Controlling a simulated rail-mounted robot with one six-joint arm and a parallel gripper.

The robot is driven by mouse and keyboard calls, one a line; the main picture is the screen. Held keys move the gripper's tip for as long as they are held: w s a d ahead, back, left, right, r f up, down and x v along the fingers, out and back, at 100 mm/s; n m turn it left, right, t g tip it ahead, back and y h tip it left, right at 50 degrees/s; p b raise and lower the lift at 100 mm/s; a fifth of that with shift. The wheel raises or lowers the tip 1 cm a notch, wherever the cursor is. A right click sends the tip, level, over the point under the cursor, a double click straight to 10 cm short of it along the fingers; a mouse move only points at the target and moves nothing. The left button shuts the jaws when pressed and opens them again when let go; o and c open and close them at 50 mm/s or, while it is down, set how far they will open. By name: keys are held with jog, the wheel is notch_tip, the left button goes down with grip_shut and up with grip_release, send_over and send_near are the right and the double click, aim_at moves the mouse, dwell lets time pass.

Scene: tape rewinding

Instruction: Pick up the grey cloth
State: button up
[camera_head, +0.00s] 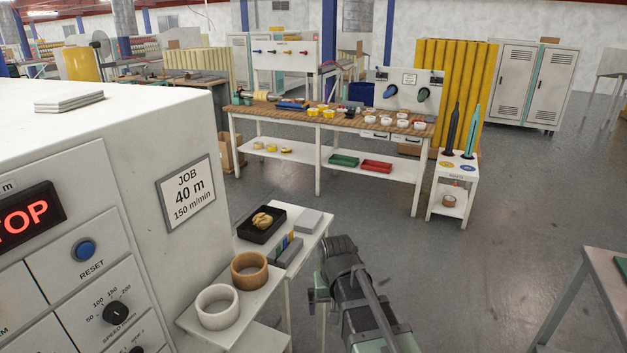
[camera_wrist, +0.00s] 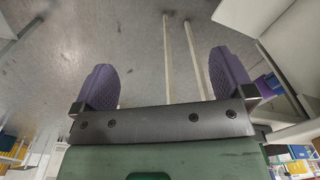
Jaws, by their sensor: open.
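A flat light-grey folded piece (camera_head: 307,221), which looks like the grey cloth, lies on the small white side table at the right of a black tray. I cannot be sure it is cloth at this size. My gripper (camera_wrist: 162,68) is open and empty in the wrist view, its two purple pads wide apart with floor and table legs beyond. In the head view, my gripper (camera_head: 316,293) is partly hidden by my arm, beside the table's right edge and apart from the folded piece. I cannot make out the folded piece in the wrist view.
The black tray (camera_head: 262,224) holds yellowish items. A brown roll (camera_head: 249,283) and a white roll (camera_head: 216,327) stand on a nearer shelf. A machine (camera_head: 140,130) with grey folded sheets (camera_head: 68,101) on top fills the left. Floor at the right is mostly clear.

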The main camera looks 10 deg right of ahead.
jog(key=w+r+m+p, duration=0.1)
jog(key=w+r+p, duration=0.4)
jog(key=w+r, duration=0.45)
jog(key=m+p, duration=0.4)
send_near(307, 220)
jog(key=f+b, duration=0.6)
jog(key=b, duration=0.1)
jog(key=f+b, duration=0.3)
jog(key=b, duration=0.1)
jog(key=shift+w+d+f, duration=0.1)
jog(key=shift+w+f, duration=0.15)
jog(key=shift+f, duration=0.1)
jog(key=shift+r+p, duration=0.25)
jog(key=shift+p, duration=0.05)
jog(key=c, duration=1)
notch_tip(307, 220, up, 20)
jog(key=p, duration=2)
